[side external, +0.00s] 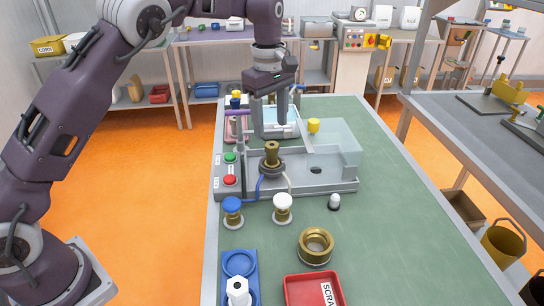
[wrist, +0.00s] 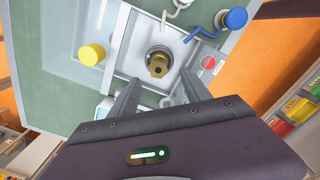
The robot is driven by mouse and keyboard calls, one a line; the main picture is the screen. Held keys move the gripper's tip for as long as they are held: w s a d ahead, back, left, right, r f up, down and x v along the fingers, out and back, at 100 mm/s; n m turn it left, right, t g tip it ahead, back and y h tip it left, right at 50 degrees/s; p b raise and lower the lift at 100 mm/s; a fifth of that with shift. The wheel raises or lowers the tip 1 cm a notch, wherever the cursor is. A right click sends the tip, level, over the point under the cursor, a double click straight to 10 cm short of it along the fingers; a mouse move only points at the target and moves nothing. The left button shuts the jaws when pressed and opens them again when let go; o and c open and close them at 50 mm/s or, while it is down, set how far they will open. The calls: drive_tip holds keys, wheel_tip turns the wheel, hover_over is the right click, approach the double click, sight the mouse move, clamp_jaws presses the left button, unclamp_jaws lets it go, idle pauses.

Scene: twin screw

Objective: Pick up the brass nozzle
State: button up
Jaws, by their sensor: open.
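The brass nozzle (side external: 272,152) stands upright in a dark round collar (side external: 272,168) on the grey machine with the clear cover. In the wrist view the nozzle (wrist: 158,65) shows from above, with a hole in its top, inside the pale square recess. My gripper (side external: 270,126) is open and empty, pointing down, above the machine and close to the nozzle in the side view. In the wrist view my fingers (wrist: 161,78) reach toward the nozzle from below, one to each side of it. Contact with the nozzle does not show.
Blue (side external: 232,206) and white (side external: 283,203) knobs stand in front of the machine. A yellow knob (side external: 313,126) is behind it. A brass ring (side external: 315,247), red scrap tray (side external: 312,290) and blue tray (side external: 239,265) are nearer. The green bench's right side is clear.

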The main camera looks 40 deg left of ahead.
sight(273, 145)
drive_tip(key=f, duration=0.9)
drive_tip(key=shift+w+d, duration=0.1)
drive_tip(key=shift+w, duration=0.2)
clamp_jaws()
